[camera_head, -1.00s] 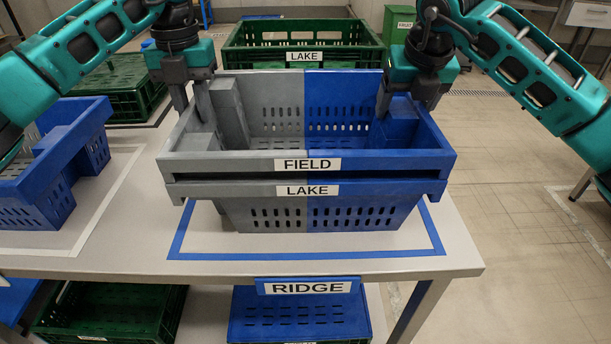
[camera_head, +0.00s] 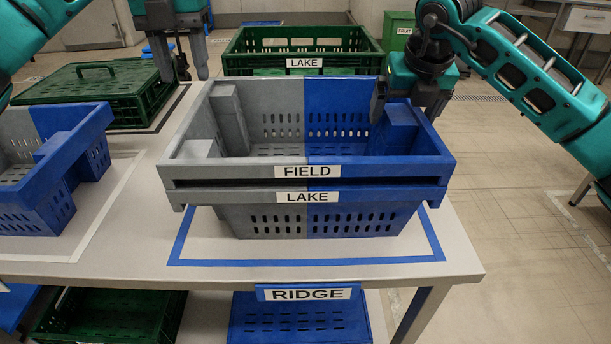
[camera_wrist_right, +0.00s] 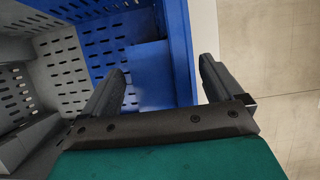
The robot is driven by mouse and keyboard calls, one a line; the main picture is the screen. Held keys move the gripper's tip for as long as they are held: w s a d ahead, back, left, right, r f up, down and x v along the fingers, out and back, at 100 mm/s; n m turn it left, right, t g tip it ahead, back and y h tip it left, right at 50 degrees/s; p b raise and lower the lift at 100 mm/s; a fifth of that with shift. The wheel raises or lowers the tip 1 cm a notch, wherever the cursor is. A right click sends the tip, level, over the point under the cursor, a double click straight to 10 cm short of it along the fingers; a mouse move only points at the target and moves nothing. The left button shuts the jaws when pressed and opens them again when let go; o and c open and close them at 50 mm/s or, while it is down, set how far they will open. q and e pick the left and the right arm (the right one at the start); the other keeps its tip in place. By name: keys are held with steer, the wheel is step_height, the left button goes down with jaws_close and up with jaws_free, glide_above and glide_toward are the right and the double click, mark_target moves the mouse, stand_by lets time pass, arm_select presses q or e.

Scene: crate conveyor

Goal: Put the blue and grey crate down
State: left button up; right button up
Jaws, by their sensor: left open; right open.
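The blue and grey crate labelled FIELD (camera_head: 250,172), grey on its left half and blue on its right, sits upright and level, nested in a like crate labelled LAKE (camera_head: 250,197). The stack stands inside the blue outline on the table. The upper crate is empty. My left gripper (camera_head: 183,76) is open and empty, above and beyond the crate's far left corner, clear of it. My right gripper (camera_head: 408,108) is open at the crate's right wall. In the right wrist view its fingers (camera_wrist_right: 160,90) straddle the blue wall (camera_wrist_right: 180,50), with gaps on both sides.
Another blue and grey crate (camera_head: 75,150) stands at left on the table (camera_head: 120,225). A green lidded crate (camera_head: 95,90) is behind it. A green LAKE crate (camera_head: 250,62) stands behind the stack. A RIDGE crate (camera_head: 300,318) is below. Floor to the right is clear.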

steer(key=shift+r, duration=0.15)
arm_select(q)
step_height(320, 180, up, 3)
steer(key=shift+r, duration=0.2)
arm_select(e)
steer(key=v, duration=1.2)
